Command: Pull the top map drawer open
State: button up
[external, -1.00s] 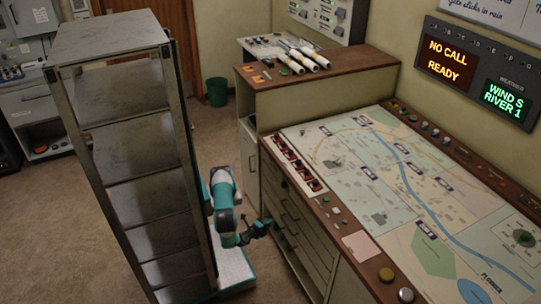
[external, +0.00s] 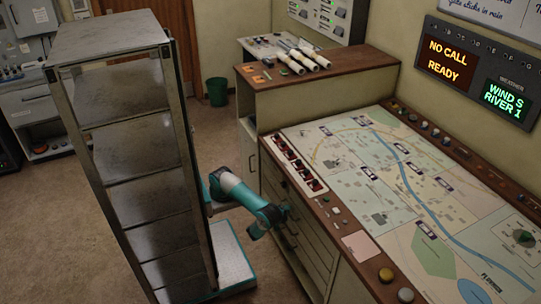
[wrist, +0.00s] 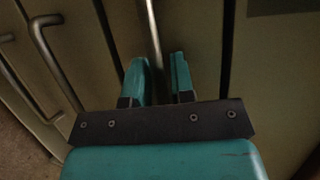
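The map drawers (external: 312,245) are a stack of pale fronts with dark handles in the side of the map console, and they look shut. My gripper (external: 286,212) is at the upper part of this stack; its fingertips are hard to make out there. In the wrist view my gripper (wrist: 160,75) has its two teal fingers apart, with a thin metal bar handle (wrist: 153,28) running into the gap between them. Visible gaps suggest the fingers are not closed on it. This is the rightmost handle in that view, apparently the top drawer's; its lower end is hidden by my gripper.
Other drawer handles (wrist: 46,55) lie to the left in the wrist view. A tall metal shelf rack (external: 120,75) stands close to my arm on the left. The map console top (external: 350,245) overhangs beside the gripper. Open floor (external: 225,140) lies behind.

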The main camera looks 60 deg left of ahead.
grip_shut()
jog(key=s+p, duration=0.4)
jog(key=s, duration=1)
jog(key=shift+s, duration=0.2)
grip_release()
